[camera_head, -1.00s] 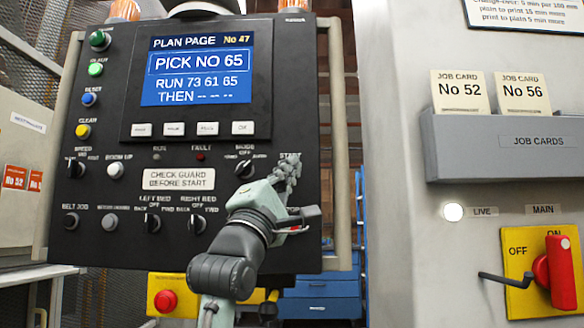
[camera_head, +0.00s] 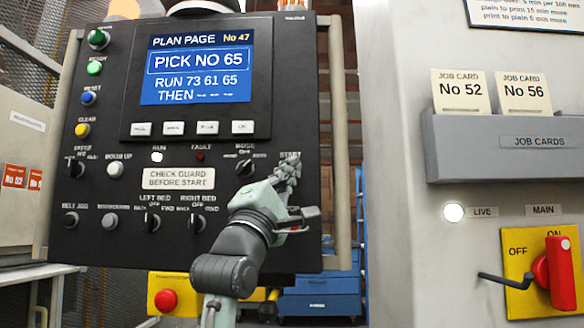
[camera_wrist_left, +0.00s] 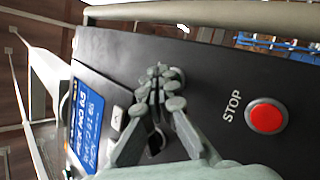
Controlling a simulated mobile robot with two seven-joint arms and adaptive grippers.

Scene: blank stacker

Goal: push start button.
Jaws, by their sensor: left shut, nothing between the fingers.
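The black control panel (camera_head: 105,170) fills the left half of the head view. Its START label (camera_head: 289,155) is near the right edge. My left gripper (camera_head: 287,170) is shut, with its fingertips against the panel just below that label, or very close to it. The start button is hidden behind the fingertips. The left wrist view also shows the shut fingertips (camera_wrist_left: 158,80) at the panel, with the button covered. The RUN lamp (camera_head: 157,157) is lit white. My right gripper is not in view.
A red STOP button (camera_wrist_left: 267,117) is beside the gripper in the wrist view. The screen (camera_head: 197,68) reads "PICK NO 65". A red button (camera_head: 166,300) on a yellow box is below the panel. A red main switch (camera_head: 561,272) is at the right.

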